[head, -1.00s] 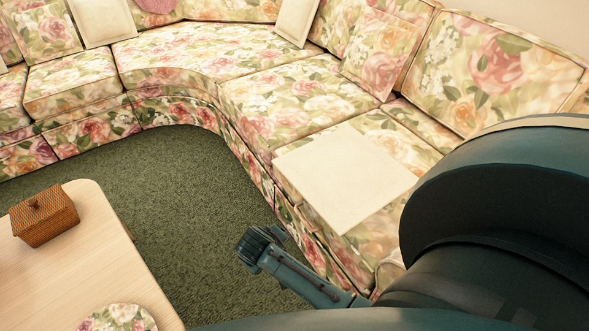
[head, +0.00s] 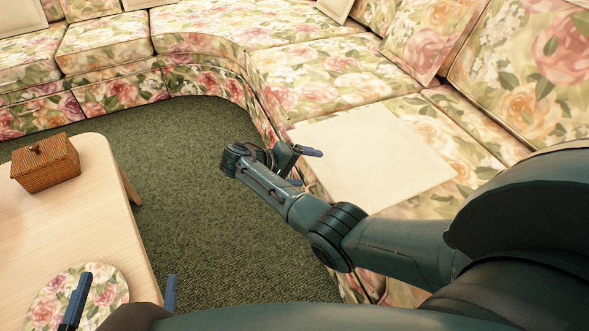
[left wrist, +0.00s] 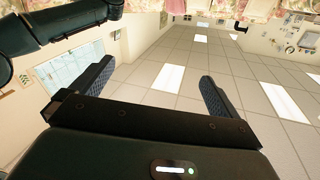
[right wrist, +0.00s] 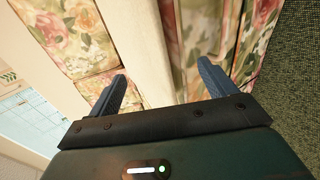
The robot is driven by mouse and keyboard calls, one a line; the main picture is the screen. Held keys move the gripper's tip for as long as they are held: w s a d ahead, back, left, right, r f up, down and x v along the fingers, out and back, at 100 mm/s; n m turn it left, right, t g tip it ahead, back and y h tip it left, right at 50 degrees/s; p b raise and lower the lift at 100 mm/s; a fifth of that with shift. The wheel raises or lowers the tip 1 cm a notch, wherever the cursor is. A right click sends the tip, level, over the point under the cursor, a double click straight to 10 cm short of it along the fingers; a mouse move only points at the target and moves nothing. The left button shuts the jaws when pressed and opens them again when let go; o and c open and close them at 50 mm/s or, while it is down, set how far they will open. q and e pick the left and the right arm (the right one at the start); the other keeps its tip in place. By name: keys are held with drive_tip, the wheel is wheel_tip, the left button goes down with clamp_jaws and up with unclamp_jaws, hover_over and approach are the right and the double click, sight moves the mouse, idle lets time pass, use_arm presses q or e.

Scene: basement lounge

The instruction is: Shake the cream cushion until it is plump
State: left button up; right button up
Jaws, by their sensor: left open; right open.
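The cream cushion (head: 375,160) lies flat on the floral sofa seat, its near left edge by the seat's front edge. My right gripper (head: 303,167) is open at that edge, one finger higher than the other. In the right wrist view a cream band, apparently the cushion's edge (right wrist: 150,40), runs between the open fingers; I cannot tell whether they touch it. My left gripper (head: 122,290) is open and empty over the table's near end. The left wrist view (left wrist: 152,85) shows only the room beyond its fingers.
The floral corner sofa (head: 310,85) curves round the back and right. A light wood table (head: 85,215) at the left holds a wicker box (head: 45,165) and a floral round item (head: 50,300). Green carpet (head: 190,160) lies clear between table and sofa.

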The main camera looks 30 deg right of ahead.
sight(317, 170)
drive_tip(key=x, duration=0.5)
drive_tip(key=shift+b, duration=0.4)
use_arm(q)
drive_tip(key=shift+s+d+m+h, duration=0.15)
drive_tip(key=shift+d+m+h, duration=0.15)
drive_tip(key=shift+h, duration=0.2)
use_arm(e)
drive_tip(key=shift+s+d+f, duration=0.15)
drive_tip(key=shift+d+f, duration=0.25)
drive_tip(key=shift+d, duration=0.05)
drive_tip(key=shift+a+r, duration=0.1)
drive_tip(key=shift+r, duration=0.05)
clamp_jaws()
